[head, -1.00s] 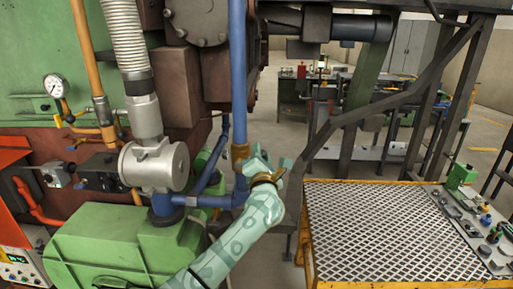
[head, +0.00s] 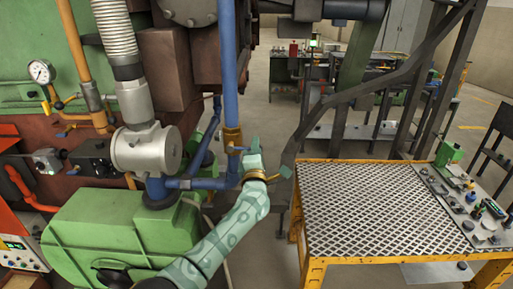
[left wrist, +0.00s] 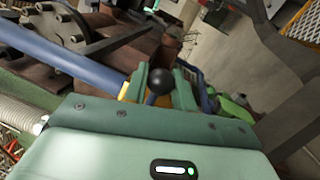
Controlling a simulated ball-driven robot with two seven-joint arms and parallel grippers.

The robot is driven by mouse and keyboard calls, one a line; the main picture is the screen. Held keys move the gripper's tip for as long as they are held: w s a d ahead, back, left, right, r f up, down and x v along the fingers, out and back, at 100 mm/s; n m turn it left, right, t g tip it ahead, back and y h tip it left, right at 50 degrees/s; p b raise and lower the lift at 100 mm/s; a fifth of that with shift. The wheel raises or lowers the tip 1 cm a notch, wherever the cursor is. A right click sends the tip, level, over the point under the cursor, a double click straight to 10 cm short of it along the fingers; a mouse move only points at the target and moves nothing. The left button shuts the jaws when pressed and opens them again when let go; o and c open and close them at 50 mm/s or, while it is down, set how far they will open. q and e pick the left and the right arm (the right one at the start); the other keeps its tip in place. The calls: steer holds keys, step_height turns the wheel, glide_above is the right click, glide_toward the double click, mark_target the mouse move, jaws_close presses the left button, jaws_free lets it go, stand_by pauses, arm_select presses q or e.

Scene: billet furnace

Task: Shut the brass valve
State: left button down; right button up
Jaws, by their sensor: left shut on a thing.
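The brass valve (head: 232,138) sits on the vertical blue pipe, just above the lower blue pipe junction. A short blue lever (head: 239,149) shows at its right side. My left gripper (head: 254,158) is right beside the valve, at the lever. In the left wrist view my left gripper (left wrist: 162,88) has its green fingers closed around the lever, with the black ball knob (left wrist: 163,80) between them. A bit of yellow brass (left wrist: 125,91) shows left of the fingers. The lever's exact angle is mostly hidden by the fingers. My right gripper is not in view.
A yellow-framed mesh table (head: 385,205) stands to the right, with small parts along its right edge. A green machine housing (head: 120,225) fills the lower left. A dark slanted brace (head: 350,105) rises behind the gripper. Bare floor shows beyond.

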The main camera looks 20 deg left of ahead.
arm_select(q)
steer(key=shift+f, duration=0.2)
steer(key=c, duration=1.2)
jaws_free()
steer(key=shift+d, duration=0.1)
steer(key=shift+r, duration=0.1)
steer(key=v, duration=1.6)
steer(key=shift+s, duration=0.2)
steer(key=shift+d, duration=0.1)
